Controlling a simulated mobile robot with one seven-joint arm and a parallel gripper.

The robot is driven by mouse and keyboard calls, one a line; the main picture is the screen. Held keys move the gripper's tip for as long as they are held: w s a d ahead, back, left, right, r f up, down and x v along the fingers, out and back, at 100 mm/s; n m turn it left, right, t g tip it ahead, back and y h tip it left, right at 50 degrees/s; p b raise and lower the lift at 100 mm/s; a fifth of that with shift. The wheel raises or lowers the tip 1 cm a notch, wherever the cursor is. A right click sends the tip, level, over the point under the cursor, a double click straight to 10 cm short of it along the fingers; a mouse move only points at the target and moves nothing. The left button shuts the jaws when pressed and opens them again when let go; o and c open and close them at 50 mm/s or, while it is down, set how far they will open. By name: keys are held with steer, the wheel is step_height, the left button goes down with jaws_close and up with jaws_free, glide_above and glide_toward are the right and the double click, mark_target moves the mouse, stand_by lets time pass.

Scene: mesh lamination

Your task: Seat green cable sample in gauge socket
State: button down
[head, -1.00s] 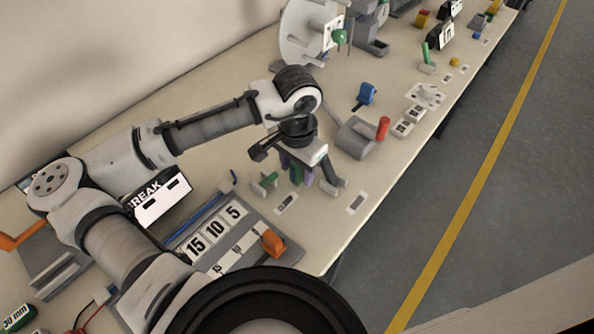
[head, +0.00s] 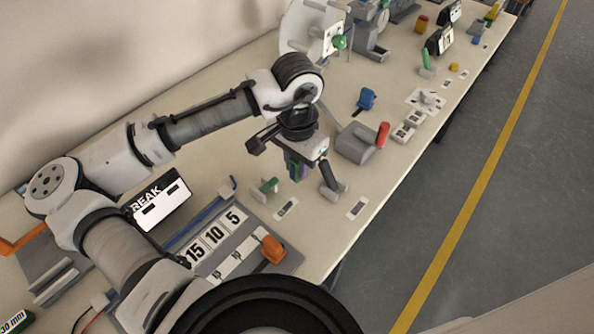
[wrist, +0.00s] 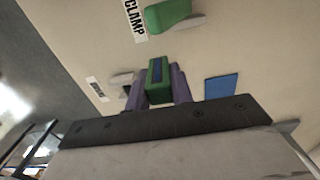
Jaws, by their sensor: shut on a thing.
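My gripper (head: 297,176) is above the bench in the head view, pointing down. In the wrist view its purple fingers (wrist: 157,88) are shut on a green block with a blue stripe, the green cable sample (wrist: 153,94). The sample also shows between the fingers in the head view (head: 293,170), partly hidden by them. It appears held just above the bench top; its lower end is hard to make out. I cannot tell for certain which fixture is the gauge socket.
A green-handled clamp (head: 268,186) stands just left of the gripper, and a dark lever (head: 329,177) on a grey base just right. A grey block with a red handle (head: 358,146) is behind. The 15-10-5 board (head: 213,235) lies in front. A blue patch (wrist: 221,87) lies on the bench.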

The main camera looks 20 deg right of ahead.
step_height(320, 180, up, 16)
steer(key=b, duration=0.2)
